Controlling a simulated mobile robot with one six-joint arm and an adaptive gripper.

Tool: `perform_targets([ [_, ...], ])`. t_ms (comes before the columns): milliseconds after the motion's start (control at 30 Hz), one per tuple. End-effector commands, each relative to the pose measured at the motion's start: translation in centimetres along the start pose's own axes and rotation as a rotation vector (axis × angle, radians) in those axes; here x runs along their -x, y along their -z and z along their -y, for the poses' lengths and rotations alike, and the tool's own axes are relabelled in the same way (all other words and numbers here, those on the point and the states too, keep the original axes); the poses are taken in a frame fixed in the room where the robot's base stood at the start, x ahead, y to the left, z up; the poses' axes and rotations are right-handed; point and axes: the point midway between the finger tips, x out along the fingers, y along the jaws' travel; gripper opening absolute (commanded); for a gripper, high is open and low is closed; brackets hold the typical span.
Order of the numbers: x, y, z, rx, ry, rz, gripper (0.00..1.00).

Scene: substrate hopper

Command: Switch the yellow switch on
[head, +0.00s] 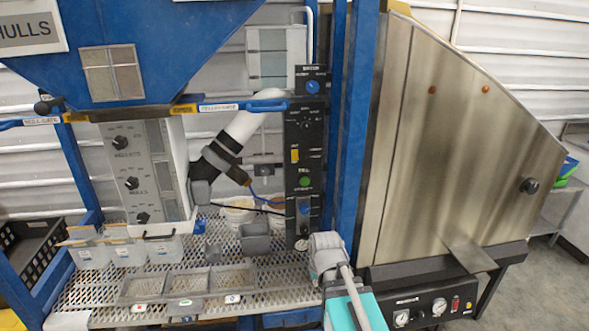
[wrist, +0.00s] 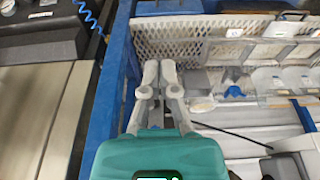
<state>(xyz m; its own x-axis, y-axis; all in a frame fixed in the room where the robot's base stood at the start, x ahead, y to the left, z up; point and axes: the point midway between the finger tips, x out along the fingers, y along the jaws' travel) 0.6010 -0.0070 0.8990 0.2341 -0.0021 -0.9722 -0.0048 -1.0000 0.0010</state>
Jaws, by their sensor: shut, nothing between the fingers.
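The yellow switch (head: 295,155) is a small upright block on the tall black control panel (head: 290,185), seen in the head view. I cannot read its on or off position. My gripper (head: 325,240), with grey fingers and a teal body, is low in the head view, just right of the panel's lower end and well below the switch. In the wrist view my gripper (wrist: 160,70) is shut and empty. The switch does not show in that view.
A blue post (head: 352,130) stands right of the panel, with a steel chute (head: 460,160) beyond. A perforated shelf (head: 80,290) with trays and cups lies left. A black cable (head: 245,208) runs to the panel. A blue knob (head: 312,87) is above the switch.

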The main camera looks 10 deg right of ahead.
Motion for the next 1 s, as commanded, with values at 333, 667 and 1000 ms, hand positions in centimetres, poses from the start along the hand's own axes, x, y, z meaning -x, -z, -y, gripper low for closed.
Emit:
perform_targets([
  [333,-3.5,11.3,0.1,0.000,0.000,-0.457,0.00],
  [667,-2.9,20.5,0.1,-0.001,0.001,-0.904,0.00],
  [1000,0.2,26.9,0.1,-0.005,-0.004,-1.365,0.00],
])
